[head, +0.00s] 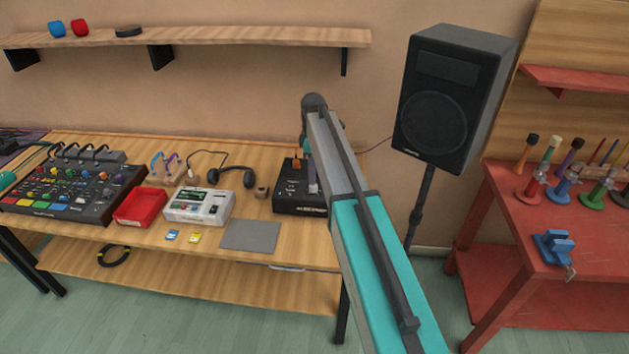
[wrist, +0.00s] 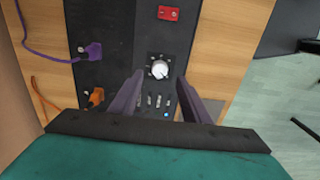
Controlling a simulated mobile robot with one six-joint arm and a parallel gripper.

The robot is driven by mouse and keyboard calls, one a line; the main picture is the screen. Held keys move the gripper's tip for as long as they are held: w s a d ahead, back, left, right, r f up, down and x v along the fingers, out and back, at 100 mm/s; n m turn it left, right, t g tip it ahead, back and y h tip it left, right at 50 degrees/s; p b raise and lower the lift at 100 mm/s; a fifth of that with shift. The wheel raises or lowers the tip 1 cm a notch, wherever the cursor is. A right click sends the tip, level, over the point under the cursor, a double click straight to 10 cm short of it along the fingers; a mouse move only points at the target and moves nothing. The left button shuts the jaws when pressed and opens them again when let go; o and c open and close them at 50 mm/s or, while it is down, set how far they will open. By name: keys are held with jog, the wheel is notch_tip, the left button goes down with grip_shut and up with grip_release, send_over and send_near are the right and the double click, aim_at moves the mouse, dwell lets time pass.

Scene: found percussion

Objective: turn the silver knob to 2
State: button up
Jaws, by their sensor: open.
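The silver knob (wrist: 160,69) is a round, pale dial on a dark square plate, set in the top of a black box (wrist: 117,50). Its pointer mark and the numbers around it are too small to read. My gripper (wrist: 160,77) is open above the box, with one dark finger on each side of the knob in the picture. The knob lies between the fingertips, and I cannot tell whether they touch it. In the head view the black box (head: 287,205) stands at the right end of the wooden table; my arm covers part of it and the knob is hidden.
A red switch (wrist: 168,13) and small sockets sit near the knob. Purple (wrist: 93,51) and orange (wrist: 95,97) plugs enter the box at left. A grey mat (head: 250,236), a white drum machine (head: 198,207) and headphones (head: 232,177) are left of it. A speaker (head: 440,135) stands right.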

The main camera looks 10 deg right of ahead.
aim_at(314, 187)
jog(key=shift+f+p, duration=0.85)
jog(key=shift+f, duration=1.85)
jog(key=c, duration=1)
